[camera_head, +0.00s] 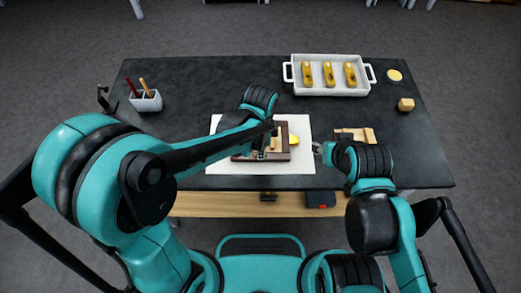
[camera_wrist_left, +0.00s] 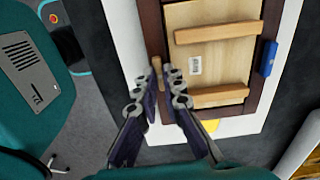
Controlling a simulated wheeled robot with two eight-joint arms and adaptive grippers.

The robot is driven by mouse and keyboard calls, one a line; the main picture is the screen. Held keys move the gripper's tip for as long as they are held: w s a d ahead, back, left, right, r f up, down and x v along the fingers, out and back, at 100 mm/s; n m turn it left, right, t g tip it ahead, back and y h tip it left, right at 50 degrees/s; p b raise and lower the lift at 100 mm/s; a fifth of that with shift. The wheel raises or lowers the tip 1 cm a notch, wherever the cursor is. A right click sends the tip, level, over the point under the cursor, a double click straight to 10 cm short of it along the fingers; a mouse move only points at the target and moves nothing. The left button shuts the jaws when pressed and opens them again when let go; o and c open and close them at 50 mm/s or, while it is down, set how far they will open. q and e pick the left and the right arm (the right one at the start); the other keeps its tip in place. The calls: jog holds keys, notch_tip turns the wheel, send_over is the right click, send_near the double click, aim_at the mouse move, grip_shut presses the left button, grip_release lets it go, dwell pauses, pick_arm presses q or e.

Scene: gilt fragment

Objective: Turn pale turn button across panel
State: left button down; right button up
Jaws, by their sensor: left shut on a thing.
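A dark brown frame (camera_wrist_left: 255,95) around a pale wooden panel (camera_wrist_left: 213,65) lies on a white sheet; the frame (camera_head: 286,131) also shows in the head view, partly hidden by my left arm. The panel carries two wooden bars and a small label. The pale turn button (camera_wrist_left: 156,62) is a small wooden piece at the frame's edge. My left gripper (camera_wrist_left: 164,73) has its fingertips at the button and is shut on it; it also shows in the head view (camera_head: 264,152). My right gripper (camera_head: 317,148) is right of the frame, apart from it; its jaws are too small to read.
A yellow piece (camera_head: 294,140) lies beside the frame, near my right gripper. A blue block (camera_wrist_left: 268,57) sits at the frame's edge. The table's back middle is clear.

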pick_arm(q)
jog(key=n, duration=0.3)
jog(key=shift+n, duration=0.4)
jog(key=n, duration=0.4)
jog(key=shift+n, duration=0.3)
jog(key=n, duration=0.4)
jog(key=shift+n, duration=1.9)
jog(key=c, duration=1.6)
grip_release()
jog(key=shift+c, duration=0.2)
